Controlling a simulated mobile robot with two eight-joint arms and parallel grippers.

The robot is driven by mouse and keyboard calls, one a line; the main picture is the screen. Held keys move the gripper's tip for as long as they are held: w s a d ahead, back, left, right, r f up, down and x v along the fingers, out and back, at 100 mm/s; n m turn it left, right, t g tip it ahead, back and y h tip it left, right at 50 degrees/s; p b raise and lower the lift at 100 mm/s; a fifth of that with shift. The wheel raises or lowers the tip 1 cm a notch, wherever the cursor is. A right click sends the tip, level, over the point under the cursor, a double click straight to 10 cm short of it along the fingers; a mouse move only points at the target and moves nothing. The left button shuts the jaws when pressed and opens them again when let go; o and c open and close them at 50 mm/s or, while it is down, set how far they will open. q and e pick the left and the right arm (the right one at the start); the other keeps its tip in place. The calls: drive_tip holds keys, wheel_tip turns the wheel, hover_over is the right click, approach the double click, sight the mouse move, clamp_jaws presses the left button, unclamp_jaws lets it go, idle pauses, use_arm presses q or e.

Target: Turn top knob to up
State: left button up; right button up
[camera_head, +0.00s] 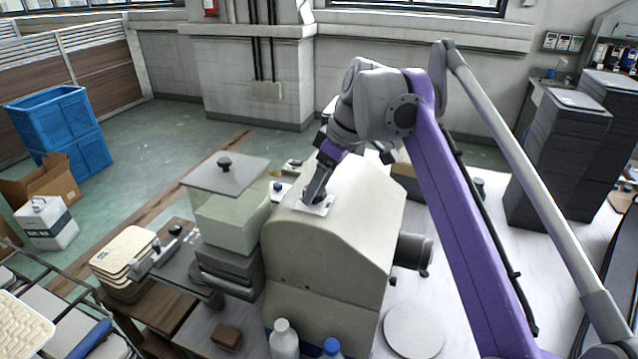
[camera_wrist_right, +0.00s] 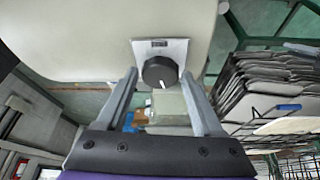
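The top knob (camera_wrist_right: 160,72) is a round dark knob on a white plate (camera_wrist_right: 173,48) set in the beige machine housing. Its white mark points toward the bottom of the right wrist view. In the head view the plate (camera_head: 325,207) lies on top of the beige machine (camera_head: 330,240), and my gripper mostly hides the knob. My right gripper (camera_head: 314,198) reaches down to the plate. In the right wrist view its two fingers (camera_wrist_right: 160,76) are spread, one tip on each side of the knob, with visible gaps. My left gripper is not in view.
A white bottle (camera_head: 284,340) and a blue-capped bottle (camera_head: 331,348) stand in front. A round white disc (camera_head: 414,330) lies at the right. Dark stacked trays (camera_head: 560,150) stand farther right.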

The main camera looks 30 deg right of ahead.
drive_tip(key=c, duration=0.9)
drive_tip(key=shift+a+r+m+h, duration=0.1)
drive_tip(key=shift+m+h, duration=0.2)
drive_tip(key=shift+m, duration=0.3)
drive_tip(key=shift+c, duration=0.3)
drive_tip(key=shift+m+t+h+p, duration=0.3)
drive_tip(key=shift+m, duration=0.7)
drive_tip(key=o, duration=1.4)
